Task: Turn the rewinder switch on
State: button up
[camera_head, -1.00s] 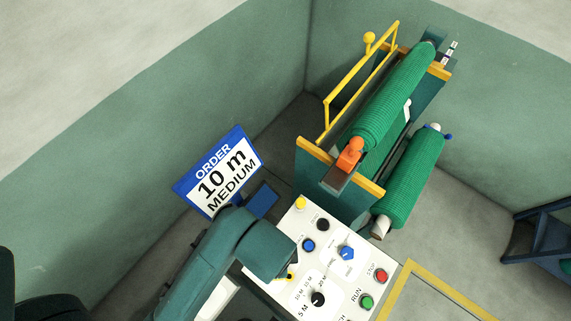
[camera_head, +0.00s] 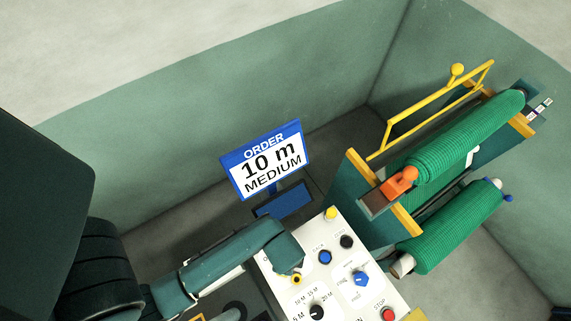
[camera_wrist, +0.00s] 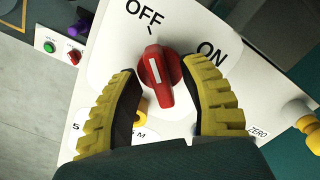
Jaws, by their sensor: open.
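The rewinder switch is a red knob (camera_wrist: 158,80) with a white pointer line, on a white panel in the wrist view. OFF is printed above it and ON to its upper right. The white line points up toward the OFF mark. My gripper (camera_wrist: 164,66) is open, with its yellow-ridged fingers on the left and right of the knob. I cannot tell whether either finger touches it. In the head view my arm end covers the switch on the control panel (camera_head: 333,258).
A yellow knob (camera_wrist: 305,125) lies right of my right finger in the wrist view. The panel also carries a blue dial (camera_head: 360,279), a black dial (camera_head: 316,311) and a red STOP button (camera_head: 388,314). The green net roll (camera_head: 468,140) and order sign (camera_head: 266,162) stand behind.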

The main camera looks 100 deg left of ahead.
jog(key=shift+f, duration=0.15)
grip_shut()
jog(key=shift+p, duration=0.4)
jog(key=m+p, duration=0.1)
jog(key=m, duration=0.1)
jog(key=m+p, duration=0.1)
jog(key=p, duration=0.1)
jog(key=shift+r+m+p, duration=0.2)
jog(key=shift+m+p, duration=0.1)
jog(key=shift+m, duration=0.1)
jog(key=m, duration=0.1)
jog(key=m+p, duration=0.1)
jog(key=m, duration=0.1)
jog(key=shift+f+m, duration=0.2)
jog(key=shift+m, duration=0.1)
jog(key=m, duration=0.5)
jog(key=shift+f, duration=0.1)
jog(key=m, duration=0.5)
jog(key=shift+m, duration=0.4)
